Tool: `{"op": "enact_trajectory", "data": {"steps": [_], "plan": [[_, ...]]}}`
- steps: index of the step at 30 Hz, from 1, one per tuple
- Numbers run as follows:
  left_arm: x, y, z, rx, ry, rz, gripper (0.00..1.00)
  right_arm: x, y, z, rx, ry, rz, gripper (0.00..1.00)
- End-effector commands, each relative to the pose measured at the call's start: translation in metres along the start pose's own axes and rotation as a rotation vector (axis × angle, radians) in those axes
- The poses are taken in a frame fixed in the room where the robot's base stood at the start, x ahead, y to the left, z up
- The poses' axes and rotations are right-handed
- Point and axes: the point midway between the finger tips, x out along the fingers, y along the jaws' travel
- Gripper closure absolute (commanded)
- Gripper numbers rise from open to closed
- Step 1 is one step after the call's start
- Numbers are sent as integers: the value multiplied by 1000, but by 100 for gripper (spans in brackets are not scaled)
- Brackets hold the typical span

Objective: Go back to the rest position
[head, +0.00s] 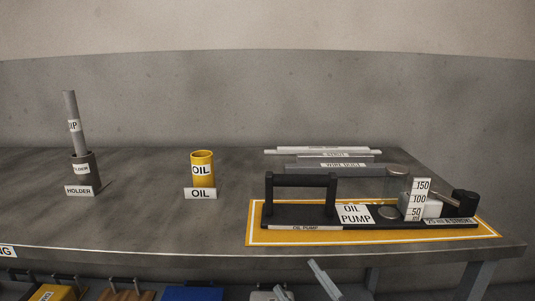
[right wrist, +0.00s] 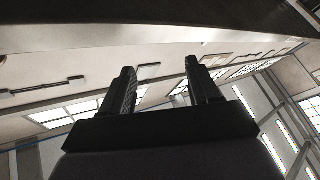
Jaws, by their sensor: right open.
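My right gripper (right wrist: 160,76) shows in the right wrist view. Its two dark fingers stand well apart, and nothing is between them. Behind the fingers are only walls, a ceiling and bright windows, so the gripper is facing away from the bench top. I cannot make out either gripper clearly in the head view. My left gripper is not in view.
The grey bench (head: 140,225) carries a holder (head: 85,172) with a tilted grey tube (head: 71,120), a yellow oil can (head: 202,160), and an oil pump (head: 355,213) on a yellow-edged mat (head: 262,236). Grey strips (head: 325,168) lie behind. Several items, including a blue box (head: 192,294), sit below the front edge.

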Motion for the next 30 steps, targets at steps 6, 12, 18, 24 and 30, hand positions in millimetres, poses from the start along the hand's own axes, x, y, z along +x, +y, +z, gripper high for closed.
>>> {"op": "enact_trajectory", "data": {"steps": [6,12,18,24,30], "plan": [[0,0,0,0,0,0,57,-87,-23,84,284,-431,19,39],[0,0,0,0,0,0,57,-173,-50,126,485,-754,23,39],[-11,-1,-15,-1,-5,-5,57,-222,-57,125,597,-946,25,39],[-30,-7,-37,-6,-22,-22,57,-218,-37,103,591,-965,37,39],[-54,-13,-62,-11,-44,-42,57,-215,-14,76,587,-991,50,39]]}}
